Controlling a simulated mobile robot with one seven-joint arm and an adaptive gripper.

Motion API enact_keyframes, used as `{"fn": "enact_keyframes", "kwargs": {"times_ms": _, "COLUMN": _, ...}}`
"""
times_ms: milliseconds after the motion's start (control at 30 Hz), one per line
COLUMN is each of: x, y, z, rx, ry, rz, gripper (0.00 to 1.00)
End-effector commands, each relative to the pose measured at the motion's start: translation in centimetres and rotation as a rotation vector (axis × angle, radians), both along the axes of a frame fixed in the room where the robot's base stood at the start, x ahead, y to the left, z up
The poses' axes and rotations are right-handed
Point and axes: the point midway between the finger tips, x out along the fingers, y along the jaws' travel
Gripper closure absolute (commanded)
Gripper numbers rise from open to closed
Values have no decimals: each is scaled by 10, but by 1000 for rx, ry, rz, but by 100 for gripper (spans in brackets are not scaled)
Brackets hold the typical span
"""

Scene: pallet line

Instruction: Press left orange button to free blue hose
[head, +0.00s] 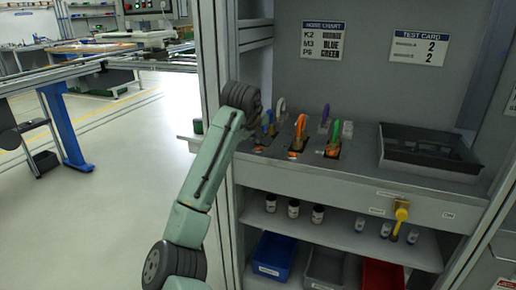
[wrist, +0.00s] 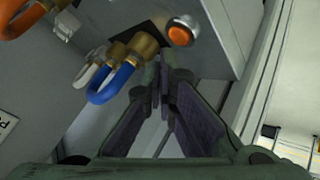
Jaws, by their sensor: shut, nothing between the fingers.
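The blue hose (wrist: 115,84) is a looped hose on a brass coupling (wrist: 143,44) in the wrist view. An orange button (wrist: 181,31) with a metal ring sits beside that coupling on the grey panel. My gripper (wrist: 167,82) is shut and empty, its fingertips close to the coupling and just below the button in the picture. I cannot tell whether they touch anything. In the head view the blue hose (head: 271,118) stands at the left of the hose row, and an orange button (head: 258,149) shows near it. My arm hides most of the gripper there.
A dark tray (head: 429,165) sits on the bench's right. A yellow valve handle (head: 401,214) is on the front edge. Bins fill the lower shelf.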

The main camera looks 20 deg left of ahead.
Motion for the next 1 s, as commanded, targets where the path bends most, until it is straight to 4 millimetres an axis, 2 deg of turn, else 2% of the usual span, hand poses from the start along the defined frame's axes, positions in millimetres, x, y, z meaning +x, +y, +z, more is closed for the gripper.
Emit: {"fn": "enact_keyframes", "kwargs": {"times_ms": 1000, "x": 0, "y": 0, "z": -10, "rx": 0, "ry": 0, "rz": 0, "gripper": 100}}
